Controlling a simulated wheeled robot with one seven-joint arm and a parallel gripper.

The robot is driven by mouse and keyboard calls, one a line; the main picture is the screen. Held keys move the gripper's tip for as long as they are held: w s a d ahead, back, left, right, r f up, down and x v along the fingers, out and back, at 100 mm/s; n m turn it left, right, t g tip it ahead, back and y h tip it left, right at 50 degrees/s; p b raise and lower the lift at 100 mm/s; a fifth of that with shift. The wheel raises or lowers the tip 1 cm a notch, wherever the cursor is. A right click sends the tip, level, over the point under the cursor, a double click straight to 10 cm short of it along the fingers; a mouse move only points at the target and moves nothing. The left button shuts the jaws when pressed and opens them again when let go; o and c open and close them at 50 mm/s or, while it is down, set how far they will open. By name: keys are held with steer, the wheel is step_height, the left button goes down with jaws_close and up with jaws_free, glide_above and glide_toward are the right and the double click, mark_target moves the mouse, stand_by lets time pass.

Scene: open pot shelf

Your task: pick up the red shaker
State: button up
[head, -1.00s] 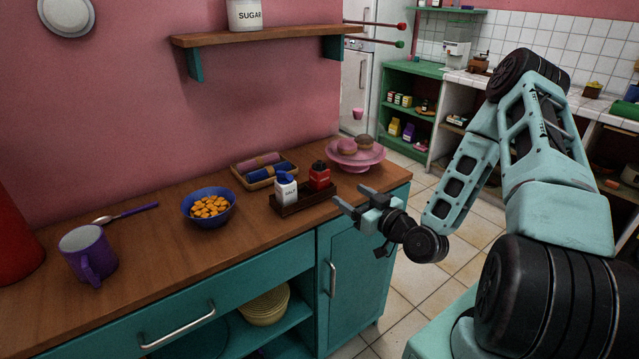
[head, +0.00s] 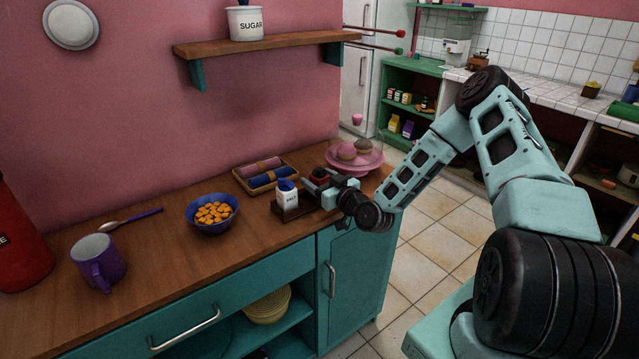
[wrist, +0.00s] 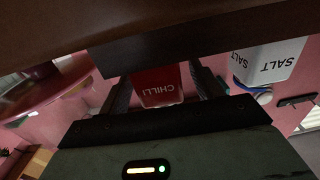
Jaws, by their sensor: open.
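The red shaker (head: 320,176) stands in the dark wooden caddy (head: 291,212) on the counter, beside the white salt shaker (head: 287,194). In the head view my gripper (head: 322,186) hides most of it. In the wrist view the red shaker (wrist: 158,86), marked CHILLI, appears upside down between my two open fingers. The fingers stand on either side of it, and I cannot tell whether either touches it. The salt shaker (wrist: 270,62) is just outside the finger at the right of the wrist view.
A pink stand with doughnuts (head: 367,163) is close behind my gripper. A tray of rolled napkins (head: 265,174) lies behind the caddy. A blue bowl (head: 211,214) and a purple mug (head: 98,262) stand to the left. A shelf (head: 265,42) hangs above.

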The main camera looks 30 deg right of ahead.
steer(key=c, duration=1.2)
steer(key=shift+o, duration=0.2)
steer(key=shift+r, duration=0.1)
